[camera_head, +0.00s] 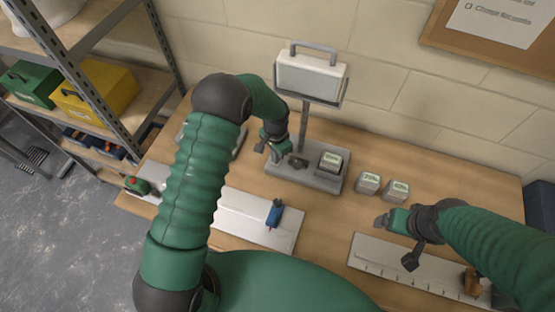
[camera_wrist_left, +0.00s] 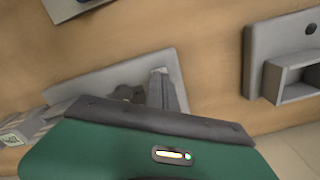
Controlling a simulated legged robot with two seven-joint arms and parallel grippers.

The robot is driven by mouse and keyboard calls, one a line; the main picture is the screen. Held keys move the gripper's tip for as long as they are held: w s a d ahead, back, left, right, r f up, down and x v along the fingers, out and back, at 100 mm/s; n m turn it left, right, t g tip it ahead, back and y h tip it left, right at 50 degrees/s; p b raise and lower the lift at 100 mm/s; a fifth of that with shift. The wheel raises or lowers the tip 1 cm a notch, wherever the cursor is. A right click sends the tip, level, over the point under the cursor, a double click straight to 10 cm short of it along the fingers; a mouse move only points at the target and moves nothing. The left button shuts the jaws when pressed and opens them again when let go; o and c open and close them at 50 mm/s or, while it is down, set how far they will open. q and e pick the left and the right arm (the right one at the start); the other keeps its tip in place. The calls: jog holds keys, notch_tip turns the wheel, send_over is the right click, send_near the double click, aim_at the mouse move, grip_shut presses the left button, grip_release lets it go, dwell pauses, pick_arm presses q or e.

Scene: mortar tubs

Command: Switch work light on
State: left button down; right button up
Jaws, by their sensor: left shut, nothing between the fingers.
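The work light has a pale box-shaped lamp head (camera_head: 308,75) on a grey post, rising from a grey base (camera_head: 312,178). My left gripper (camera_head: 276,158) is shut and empty, pointing down at the base's left end beside the dark part. In the left wrist view the fingers (camera_wrist_left: 161,88) reach over the grey base (camera_wrist_left: 92,82), next to the dark part (camera_wrist_left: 125,93); contact is unclear. My right gripper (camera_head: 381,221) is over the right of the bench; its finger gap is unclear.
Two labelled blocks (camera_head: 368,183) stand right of the base. A blue tool (camera_head: 274,212) lies on a pale board in front; a ruled strip (camera_head: 365,262) lies at front right. Shelving with a yellow box (camera_head: 97,95) stands left. A brick wall is behind.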

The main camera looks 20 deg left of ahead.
pick_arm(q)
jog(key=shift+f+b, duration=0.5)
jog(key=shift+f, duration=0.2)
jog(key=shift+s, duration=0.1)
jog(key=shift+r, duration=0.2)
notch_tip(320, 180, up, 2)
jog(key=shift+r+p, duration=0.1)
jog(key=shift+p, duration=0.9)
notch_tip(320, 180, up, 4)
jog(key=p, duration=0.3)
jog(key=shift+r, duration=0.25)
